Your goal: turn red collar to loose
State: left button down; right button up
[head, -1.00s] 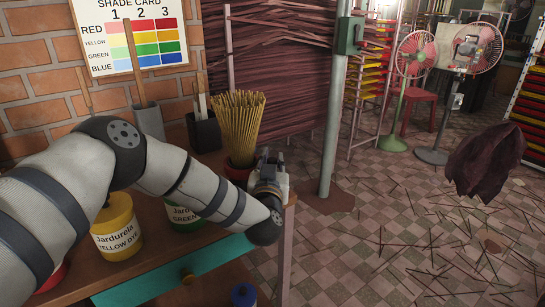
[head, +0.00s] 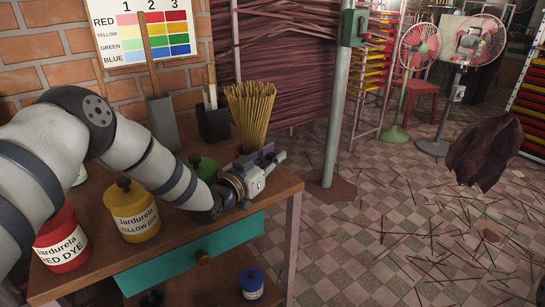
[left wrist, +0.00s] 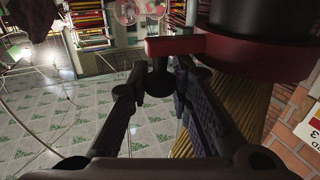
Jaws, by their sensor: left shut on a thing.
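In the left wrist view a dark red ring (left wrist: 245,54) sits below a large black cylinder at the upper right, close to the camera. A red bar (left wrist: 174,46) sticks out from it to the left; I take ring and bar as the red collar. My left gripper (left wrist: 160,75) has its fingertips drawn together just below the bar, around a small dark knob. Contact with the bar itself is hard to see. In the head view my left gripper (head: 264,158) is over the table's right end, beside the incense sticks; the collar cannot be made out there. My right gripper is out of view.
The wooden table (head: 110,275) carries a yellow dye pot (head: 133,222), a red dye pot (head: 62,245) and a green one (head: 204,168). Upright incense sticks (head: 249,115) stand behind the gripper. A pole (head: 335,120) rises just past the table's right end.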

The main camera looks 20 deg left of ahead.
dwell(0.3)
pick_arm(q)
jog(key=c, duration=1.7)
grip_release()
